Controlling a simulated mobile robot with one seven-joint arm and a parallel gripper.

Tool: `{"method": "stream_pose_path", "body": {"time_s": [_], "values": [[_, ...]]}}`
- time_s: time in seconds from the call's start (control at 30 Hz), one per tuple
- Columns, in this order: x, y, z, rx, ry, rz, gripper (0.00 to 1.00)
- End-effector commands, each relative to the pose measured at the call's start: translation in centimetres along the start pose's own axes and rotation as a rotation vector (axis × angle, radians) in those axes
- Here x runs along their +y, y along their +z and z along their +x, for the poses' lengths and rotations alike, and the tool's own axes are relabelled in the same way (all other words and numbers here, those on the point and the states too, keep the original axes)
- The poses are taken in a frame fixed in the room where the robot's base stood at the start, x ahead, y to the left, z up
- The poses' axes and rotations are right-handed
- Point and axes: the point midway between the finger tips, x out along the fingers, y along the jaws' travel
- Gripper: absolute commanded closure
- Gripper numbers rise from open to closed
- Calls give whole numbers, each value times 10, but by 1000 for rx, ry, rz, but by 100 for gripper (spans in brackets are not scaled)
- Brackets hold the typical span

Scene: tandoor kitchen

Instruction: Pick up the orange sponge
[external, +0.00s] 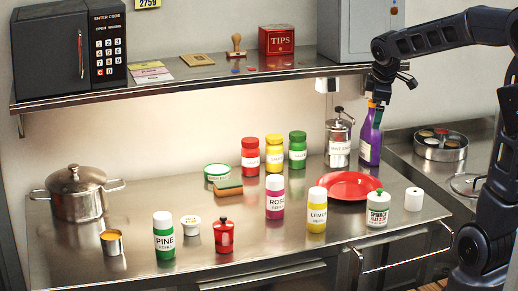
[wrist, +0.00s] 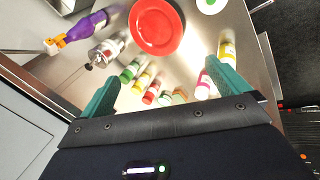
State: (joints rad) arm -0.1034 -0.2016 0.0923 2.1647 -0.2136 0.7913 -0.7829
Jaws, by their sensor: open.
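The orange sponge (external: 228,187) lies on the steel counter in the external view, left of centre, in front of a small white tub with a green lid (external: 217,172). It looks orange-brown with a darker green side. My gripper (external: 377,112) hangs at the right near the purple bottle (external: 369,140), above the counter and well away from the sponge. In the wrist view, the two teal fingers of my gripper (wrist: 162,72) are wide apart with nothing held between them.
Red, yellow and green jars (external: 274,158) stand right of the sponge. Pine (external: 164,240), rose (external: 275,202) and lemon (external: 317,215) bottles, a red lantern-like item (external: 224,237) and a red plate (external: 348,183) stand around. A shelf (external: 190,82) overhangs the back.

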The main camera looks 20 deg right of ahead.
Motion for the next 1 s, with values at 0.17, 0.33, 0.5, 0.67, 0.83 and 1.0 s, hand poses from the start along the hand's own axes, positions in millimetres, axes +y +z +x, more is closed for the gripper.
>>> {"method": "stream_pose_path", "body": {"time_s": [0.17, 0.33, 0.5, 0.67, 0.83, 1.0], "values": [[26, -48, 35, 3, 4, -236, 0], [45, -94, 70, 13, 12, -463, 0], [58, -141, 109, 26, 19, -689, 0], [64, -180, 146, 41, 27, -878, 0], [65, -219, 182, 56, 33, -1061, 0], [47, -274, 210, 68, 26, -1336, 0]]}}
